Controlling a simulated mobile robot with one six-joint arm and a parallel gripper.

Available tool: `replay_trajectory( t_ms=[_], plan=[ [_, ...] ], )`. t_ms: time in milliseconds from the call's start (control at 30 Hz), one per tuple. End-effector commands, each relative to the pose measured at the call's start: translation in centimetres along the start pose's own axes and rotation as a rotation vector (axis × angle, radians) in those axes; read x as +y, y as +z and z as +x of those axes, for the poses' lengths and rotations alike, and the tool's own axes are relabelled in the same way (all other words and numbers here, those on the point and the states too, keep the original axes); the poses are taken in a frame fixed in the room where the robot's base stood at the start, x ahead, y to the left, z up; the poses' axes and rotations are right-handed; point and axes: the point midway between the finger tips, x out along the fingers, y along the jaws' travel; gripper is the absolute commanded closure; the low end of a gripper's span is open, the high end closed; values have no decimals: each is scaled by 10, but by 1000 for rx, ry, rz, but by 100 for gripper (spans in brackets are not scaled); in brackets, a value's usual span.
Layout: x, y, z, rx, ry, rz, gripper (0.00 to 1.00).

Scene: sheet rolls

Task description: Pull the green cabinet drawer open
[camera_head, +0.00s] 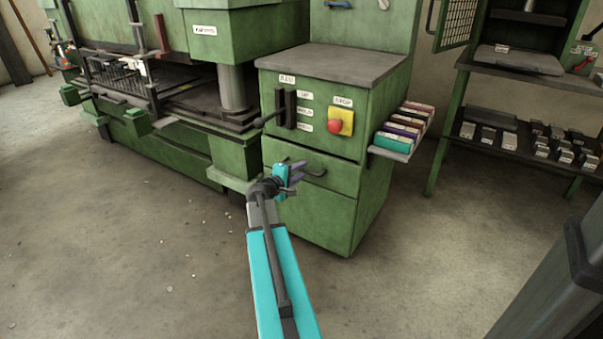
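The green cabinet (385,105) stands in the middle, under a dark grey top. Its drawer (340,178) is a green front with a dark bar handle (315,171), and it looks shut, flush with the panel. Below it is another plain green front (315,215). My gripper (298,178) is at the end of the teal arm, in front of the drawer and at the handle's left end. Its fingers look spread apart, with nothing seen between them. I cannot tell whether it touches the handle, part of which is hidden behind it.
Above the drawer are a black lever (268,118) and a red button on a yellow plate (335,126). A side shelf (392,145) with coloured boxes juts out right. A large green press (165,145) stands left. The floor (130,240) in front is mostly clear.

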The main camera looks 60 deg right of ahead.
Motion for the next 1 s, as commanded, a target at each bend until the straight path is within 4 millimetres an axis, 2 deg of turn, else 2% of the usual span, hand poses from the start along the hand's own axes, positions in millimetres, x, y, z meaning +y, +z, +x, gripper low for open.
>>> replay_trajectory(
  t_ms=[200, 533, 700, 1000],
  plan=[
    [0, 0, 13, 0, 0, 1, 71],
    [0, 0, 13, 0, 0, 0, 71],
    [0, 0, 13, 0, 0, 0, 99],
    [0, 0, 13, 0, 0, 0, 100]
  ],
)
